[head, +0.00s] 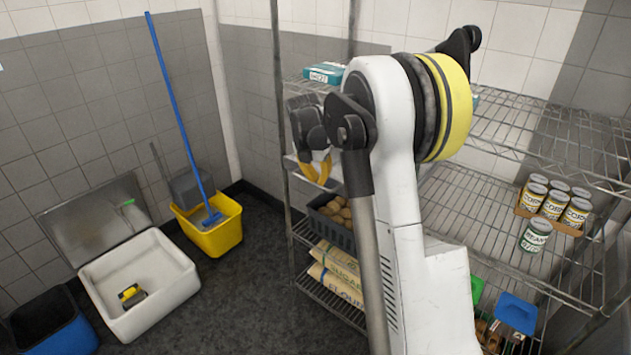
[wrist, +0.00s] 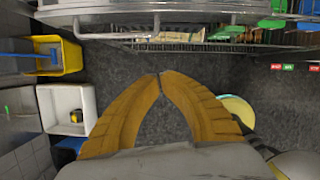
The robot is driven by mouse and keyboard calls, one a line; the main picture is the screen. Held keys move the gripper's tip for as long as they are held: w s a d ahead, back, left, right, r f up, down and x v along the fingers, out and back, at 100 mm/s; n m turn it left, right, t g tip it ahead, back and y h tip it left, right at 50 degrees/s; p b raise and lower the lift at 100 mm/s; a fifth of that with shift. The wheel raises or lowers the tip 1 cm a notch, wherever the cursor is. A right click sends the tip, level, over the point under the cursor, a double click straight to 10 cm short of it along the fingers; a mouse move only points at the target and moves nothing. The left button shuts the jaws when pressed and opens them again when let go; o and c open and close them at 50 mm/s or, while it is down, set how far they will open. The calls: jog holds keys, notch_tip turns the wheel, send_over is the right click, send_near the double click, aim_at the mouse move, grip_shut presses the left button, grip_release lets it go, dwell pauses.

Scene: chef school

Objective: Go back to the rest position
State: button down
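My gripper (head: 318,176) hangs left of my raised arm in the head view, in front of the wire shelf, with its yellow fingers pointing down. In the wrist view my gripper (wrist: 159,76) has its two orange-yellow fingers meeting at the tips. Nothing shows between them, and only dark floor lies beyond. My arm hides part of the shelf behind it.
The wire shelf (head: 530,118) stands close behind my arm, with a can carton (head: 548,212), a green can (head: 536,236), a dark crate (head: 322,222) and sacks (head: 335,285). A yellow bucket (head: 222,238) and white bin (head: 180,290) stand left. Dark floor lies between.

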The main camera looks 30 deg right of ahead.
jog(key=shift+w+a+r, duration=0.1)
jog(key=shift+a+r, duration=0.05)
jog(key=shift+r, duration=0.05)
jog(key=s+a+r+m+t+b, duration=0.1)
jog(key=s+a+r+m, duration=0.35)
jog(key=s+a, duration=0.2)
jog(key=s+a+r+m+t+b, duration=0.1)
jog(key=s+a+r+m+t, duration=0.1)
jog(key=s+a+r+m, duration=0.35)
jog(key=s+a+f+m+t+y, duration=0.1)
jog(key=s+a+f+m, duration=0.2)
jog(key=s+a+m, duration=0.3)
jog(key=s+a+f+m+t+y+b, duration=0.1)
jog(key=s+a+f+m+y, duration=0.1)
jog(key=s+a+m, duration=0.5)
jog(key=s+f, duration=0.1)
jog(key=s, duration=0.3)
jog(key=shift+f+m, duration=0.15)
jog(key=shift+m, duration=0.25)
jog(key=shift+s, duration=0.1)
